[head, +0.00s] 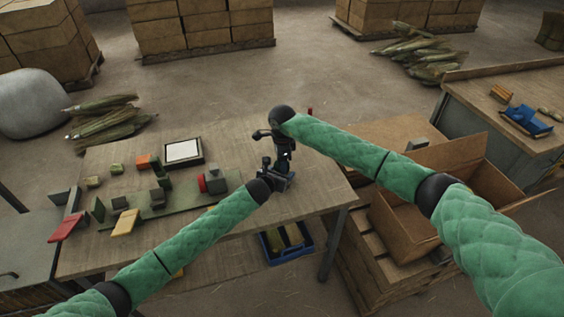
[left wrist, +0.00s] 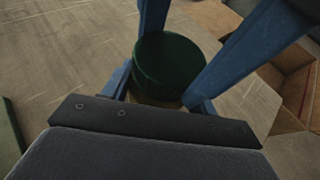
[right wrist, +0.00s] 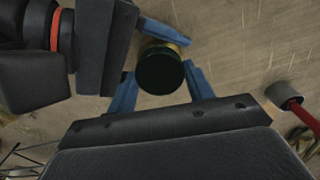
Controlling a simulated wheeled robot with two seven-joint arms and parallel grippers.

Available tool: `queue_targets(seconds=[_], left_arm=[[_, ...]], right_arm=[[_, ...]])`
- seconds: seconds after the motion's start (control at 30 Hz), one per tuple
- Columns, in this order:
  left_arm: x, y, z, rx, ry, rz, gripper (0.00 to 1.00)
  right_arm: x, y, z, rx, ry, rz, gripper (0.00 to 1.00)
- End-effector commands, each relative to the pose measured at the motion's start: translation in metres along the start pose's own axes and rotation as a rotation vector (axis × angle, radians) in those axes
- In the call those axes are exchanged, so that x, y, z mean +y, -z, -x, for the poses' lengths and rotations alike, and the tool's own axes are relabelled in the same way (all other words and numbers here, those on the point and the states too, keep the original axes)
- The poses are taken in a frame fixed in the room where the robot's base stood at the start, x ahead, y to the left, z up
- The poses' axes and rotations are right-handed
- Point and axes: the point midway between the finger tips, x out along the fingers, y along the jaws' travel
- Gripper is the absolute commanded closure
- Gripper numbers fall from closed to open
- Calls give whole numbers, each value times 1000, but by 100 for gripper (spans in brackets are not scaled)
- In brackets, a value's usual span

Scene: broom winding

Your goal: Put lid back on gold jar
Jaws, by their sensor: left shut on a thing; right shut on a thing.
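The dark green round lid shows in the left wrist view (left wrist: 168,58) and in the right wrist view (right wrist: 160,70). My right gripper (right wrist: 163,88) is shut on it from both sides. The gold jar (left wrist: 150,98) shows as a narrow gold band under the lid, and as a gold rim (right wrist: 165,36) behind it in the right wrist view. My left gripper (left wrist: 158,97) is shut on the jar. Lid and jar are close together; I cannot tell whether the lid is seated. In the head view my grippers (head: 283,155) meet above the table's right part and hide both.
The wooden table (head: 215,250) holds a green board (head: 160,215) with small blocks and a white-topped tray (head: 183,151) to the left. A blue crate (head: 287,244) sits below, and an open cardboard box (head: 400,255) stands right. A red-handled item (right wrist: 292,110) lies near my right gripper.

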Motion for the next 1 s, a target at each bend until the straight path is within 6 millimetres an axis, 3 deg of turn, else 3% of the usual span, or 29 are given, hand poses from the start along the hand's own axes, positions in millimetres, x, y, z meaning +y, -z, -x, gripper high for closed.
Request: queue_targets(seconds=[0.2, 0.53, 0.57, 0.63, 1.0], left_arm=[[-4, 0, 0, -2, 6, 0, 100], [-5, 0, 0, -2, 7, 0, 100], [-5, 0, 0, -2, 7, 0, 100], [-5, 0, 0, -2, 6, 0, 100], [0, 0, 0, 0, 0, 0, 100]], right_arm=[[-1, -1, 1, -2, 4, -152, 76], [-2, -1, 2, -3, 5, -166, 76], [-2, -1, 2, -3, 5, -165, 43], [-2, -1, 2, -3, 5, -165, 29], [0, -1, 0, -1, 0, -163, 27]])
